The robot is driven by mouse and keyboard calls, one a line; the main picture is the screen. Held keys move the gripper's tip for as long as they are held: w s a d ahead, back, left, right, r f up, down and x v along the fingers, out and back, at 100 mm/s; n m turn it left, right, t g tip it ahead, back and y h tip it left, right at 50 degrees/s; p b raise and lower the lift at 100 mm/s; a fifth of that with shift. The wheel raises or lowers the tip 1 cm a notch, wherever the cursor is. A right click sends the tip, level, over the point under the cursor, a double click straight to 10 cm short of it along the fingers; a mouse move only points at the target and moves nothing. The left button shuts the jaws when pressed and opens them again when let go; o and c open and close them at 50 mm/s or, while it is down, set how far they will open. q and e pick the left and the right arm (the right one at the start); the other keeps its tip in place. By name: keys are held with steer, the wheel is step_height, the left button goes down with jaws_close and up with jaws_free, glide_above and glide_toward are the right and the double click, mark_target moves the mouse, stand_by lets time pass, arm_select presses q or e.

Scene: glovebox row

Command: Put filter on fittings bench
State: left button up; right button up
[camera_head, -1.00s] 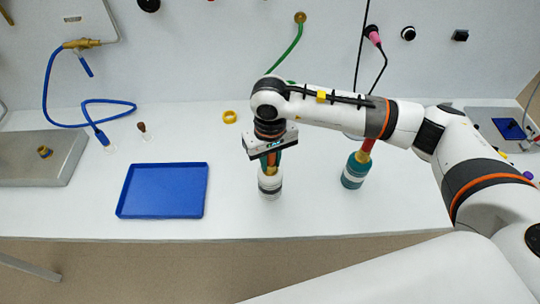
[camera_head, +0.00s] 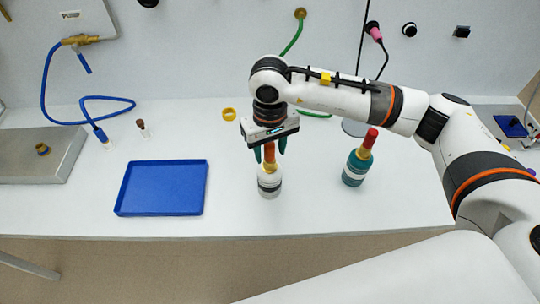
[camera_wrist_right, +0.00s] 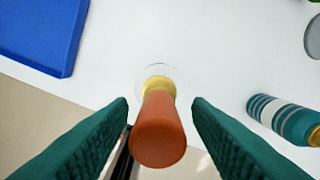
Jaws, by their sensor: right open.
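A white bottle-shaped piece with a gold neck and orange-brown top (camera_head: 269,182) stands upright on the white bench (camera_head: 235,222), right of the blue tray. I take it to be the filter, though no label confirms this. Its orange-brown top (camera_wrist_right: 158,135) fills the middle of the right wrist view. My right gripper (camera_head: 270,150) is open, with its teal fingers on either side of that top and gaps showing on both sides. A similar teal piece with a red top (camera_head: 357,165) stands to the right. My left gripper is not in view.
An empty blue tray (camera_head: 163,162) lies to the left. A grey slab with a brass fitting (camera_head: 42,149) is at far left. A yellow ring (camera_head: 229,114), a small brown-capped vial (camera_head: 142,127) and a blue hose (camera_head: 62,122) are behind. The front strip is clear.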

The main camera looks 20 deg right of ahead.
step_height(320, 180, up, 8)
steer(key=shift+w+a+b, duration=0.1)
steer(key=shift+b, duration=1.15)
steer(key=shift+r, duration=0.65)
steer(key=shift+f, duration=0.1)
